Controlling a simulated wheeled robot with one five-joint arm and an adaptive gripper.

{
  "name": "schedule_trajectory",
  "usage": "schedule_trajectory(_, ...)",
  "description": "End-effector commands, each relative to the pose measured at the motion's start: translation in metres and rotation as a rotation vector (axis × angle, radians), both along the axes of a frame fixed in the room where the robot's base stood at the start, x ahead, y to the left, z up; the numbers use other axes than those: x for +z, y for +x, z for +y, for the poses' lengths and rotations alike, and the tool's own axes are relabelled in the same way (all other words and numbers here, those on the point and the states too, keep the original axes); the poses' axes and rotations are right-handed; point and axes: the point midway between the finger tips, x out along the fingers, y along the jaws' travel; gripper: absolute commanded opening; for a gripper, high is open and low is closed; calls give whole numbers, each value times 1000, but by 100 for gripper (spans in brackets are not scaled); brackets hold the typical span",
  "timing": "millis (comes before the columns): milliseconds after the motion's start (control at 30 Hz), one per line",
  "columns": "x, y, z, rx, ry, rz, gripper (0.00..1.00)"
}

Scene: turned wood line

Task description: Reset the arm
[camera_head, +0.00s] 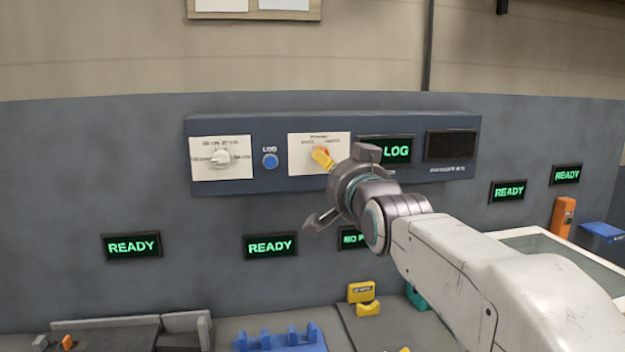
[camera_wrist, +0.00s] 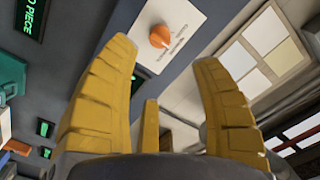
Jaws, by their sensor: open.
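My gripper (camera_head: 323,160) is raised in front of the blue-grey control panel (camera_head: 270,183) in the head view. Its yellow fingers stand wide apart in the wrist view (camera_wrist: 165,56), with nothing between them. An orange round knob (camera_wrist: 160,36) on a white plate (camera_wrist: 176,22) lies beyond the fingertips there. In the head view the plate (camera_head: 305,142) is left of my gripper, and a yellow finger covers most of the knob. My white arm reaches in from the lower right.
A white dial (camera_head: 221,158) and a blue button (camera_head: 270,161) sit on the panel's left part. A green LOG display (camera_head: 397,151) is partly hidden by my gripper. Below are READY displays (camera_head: 270,246), a blue fixture (camera_head: 282,340) and a yellow block (camera_head: 361,292) on the bench.

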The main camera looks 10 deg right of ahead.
Motion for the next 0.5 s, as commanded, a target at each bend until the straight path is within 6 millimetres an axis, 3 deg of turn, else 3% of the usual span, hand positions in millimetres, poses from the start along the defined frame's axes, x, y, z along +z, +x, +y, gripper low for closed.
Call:
schedule_trajectory(67, -1, 0, 0, 0, -50, 6, 59)
schedule_trajectory(167, -26, -1, 0, 9, -170, 109, 59)
schedule_trajectory(233, -58, -6, 0, 31, -263, 231, 59)
schedule_trajectory(367, -142, -30, 0, 106, -402, 508, 59)
schedule_trajectory(500, -223, -79, 0, 212, -505, 782, 59)
